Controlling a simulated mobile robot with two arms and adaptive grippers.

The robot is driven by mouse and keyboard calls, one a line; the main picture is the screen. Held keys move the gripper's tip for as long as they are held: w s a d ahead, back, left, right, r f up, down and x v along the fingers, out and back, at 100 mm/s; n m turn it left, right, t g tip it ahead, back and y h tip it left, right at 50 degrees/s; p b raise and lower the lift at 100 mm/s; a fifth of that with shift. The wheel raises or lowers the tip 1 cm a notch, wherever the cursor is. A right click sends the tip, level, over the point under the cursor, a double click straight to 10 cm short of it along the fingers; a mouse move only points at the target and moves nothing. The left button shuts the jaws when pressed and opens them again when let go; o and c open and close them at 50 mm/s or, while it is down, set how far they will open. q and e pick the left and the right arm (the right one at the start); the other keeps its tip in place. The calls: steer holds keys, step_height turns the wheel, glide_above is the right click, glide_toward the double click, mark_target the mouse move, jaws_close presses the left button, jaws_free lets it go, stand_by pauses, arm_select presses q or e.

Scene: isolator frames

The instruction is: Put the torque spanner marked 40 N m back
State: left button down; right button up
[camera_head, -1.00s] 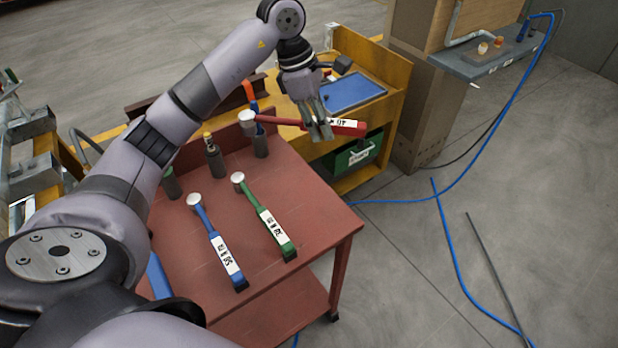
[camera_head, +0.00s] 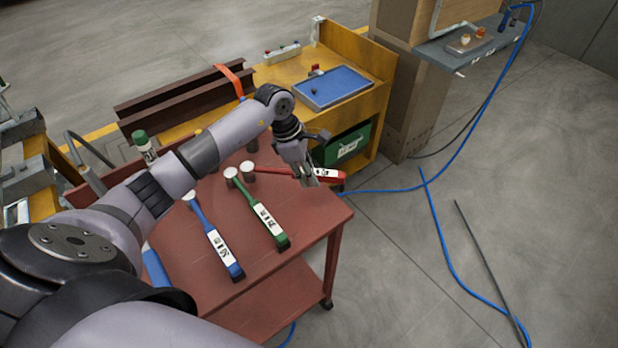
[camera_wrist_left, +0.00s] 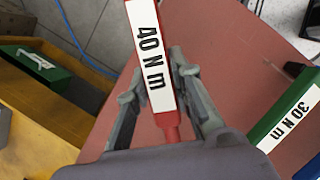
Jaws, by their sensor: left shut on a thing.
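The red torque spanner (camera_head: 275,171) lies in the grip of my left gripper (camera_head: 311,180). In the left wrist view its white label (camera_wrist_left: 152,55) reads 40 N m, and the fingers (camera_wrist_left: 155,90) are on either side of its handle. The head view shows it at the far right part of the red trolley top (camera_head: 300,215), its round head to the left. I cannot tell whether it touches the top. A green spanner (camera_head: 258,210) and a blue spanner (camera_head: 215,238) lie to its left; the green one's label reads 30 N m in the wrist view (camera_wrist_left: 292,120). My right gripper is not in view.
A yellow bench (camera_head: 372,108) with a blue tray (camera_head: 333,87) stands behind the trolley. A green box (camera_head: 346,146) sits in the bench's lower opening. Dark cylinders stand at the trolley's back. A blue hose (camera_head: 450,255) runs over the floor at right.

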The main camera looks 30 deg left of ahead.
arm_select(q)
steer(key=shift+f, duration=1.15)
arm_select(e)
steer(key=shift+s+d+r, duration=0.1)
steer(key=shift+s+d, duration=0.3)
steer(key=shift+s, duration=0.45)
arm_select(q)
steer(key=c, duration=1.9)
jaws_free()
steer(key=shift+f, duration=0.15)
steer(key=o, duration=0.5)
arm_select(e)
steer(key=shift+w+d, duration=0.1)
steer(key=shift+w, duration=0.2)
arm_select(q)
steer(key=shift+r, duration=0.25)
steer(key=b+v, duration=0.1)
steer(key=v, duration=1)
steer(key=shift+s+r, duration=0.1)
steer(key=shift+r, duration=0.3)
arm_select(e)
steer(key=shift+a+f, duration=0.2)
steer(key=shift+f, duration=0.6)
